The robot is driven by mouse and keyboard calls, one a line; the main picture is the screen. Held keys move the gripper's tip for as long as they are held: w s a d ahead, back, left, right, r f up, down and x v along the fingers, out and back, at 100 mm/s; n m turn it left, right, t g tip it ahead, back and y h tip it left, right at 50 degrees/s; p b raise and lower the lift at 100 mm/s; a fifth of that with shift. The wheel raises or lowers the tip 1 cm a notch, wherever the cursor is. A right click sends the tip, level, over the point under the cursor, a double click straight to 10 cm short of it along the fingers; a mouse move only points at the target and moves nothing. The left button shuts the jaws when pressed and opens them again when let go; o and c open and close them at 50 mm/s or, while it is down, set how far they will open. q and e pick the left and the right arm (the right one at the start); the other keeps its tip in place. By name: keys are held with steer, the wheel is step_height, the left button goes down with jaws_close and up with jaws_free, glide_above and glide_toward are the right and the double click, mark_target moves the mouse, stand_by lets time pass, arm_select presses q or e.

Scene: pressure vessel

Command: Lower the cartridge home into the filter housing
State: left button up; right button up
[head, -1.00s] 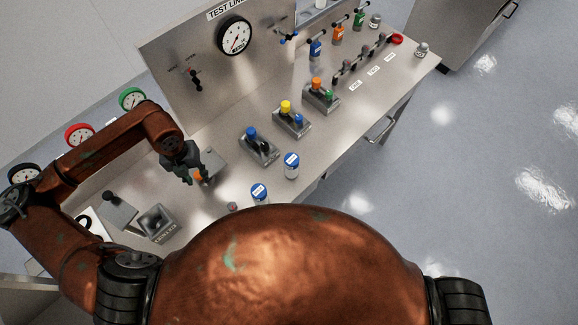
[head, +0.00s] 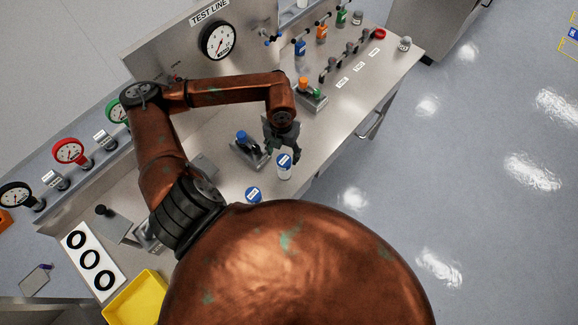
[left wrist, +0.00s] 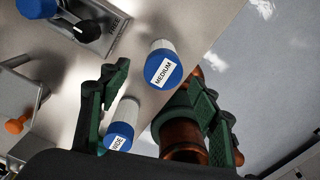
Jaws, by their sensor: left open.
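My left gripper (head: 281,145) is open with its fingers pointing down, just above a white cartridge with a blue cap (head: 284,161) near the bench front. In the left wrist view the cap reads MEDIUM (left wrist: 163,72); it is by the fingertips (left wrist: 157,84), and I cannot tell if they touch it. A second blue-capped cartridge (head: 253,195) stands nearer my body; its label reads WIDE in the left wrist view (left wrist: 119,138). A metal block with a blue knob and dark lever (head: 249,150) stands left of the gripper. I cannot tell which fixture is the filter housing.
The gauge panel (head: 190,50) rises behind. A yellow bin (head: 140,299) and a sheet with black rings (head: 91,262) are at lower left. Open floor lies to the right.

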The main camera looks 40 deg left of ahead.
mark_target(284, 160)
arm_select(q)
steer(key=shift+f, duration=0.45)
steer(key=f, duration=0.1)
steer(key=f+p, duration=0.1)
steer(key=f, duration=0.1)
steer(key=f+p, duration=0.1)
steer(key=shift+d+f, duration=0.15)
steer(key=shift+d, duration=0.15)
steer(key=shift+f, duration=0.2)
arm_select(e)
steer(key=shift+s+d+r, duration=0.1)
steer(key=shift+d+r, duration=0.2)
steer(key=shift+r, duration=0.25)
steer(key=shift+s+d+r, duration=0.1)
steer(key=shift+d+r, duration=0.2)
steer(key=shift+r, duration=0.2)
arm_select(q)
steer(key=shift+c, duration=0.5)
steer(key=c, duration=1.3)
arm_select(e)
steer(key=shift+w+a, duration=0.1)
steer(key=shift+a, duration=0.4)
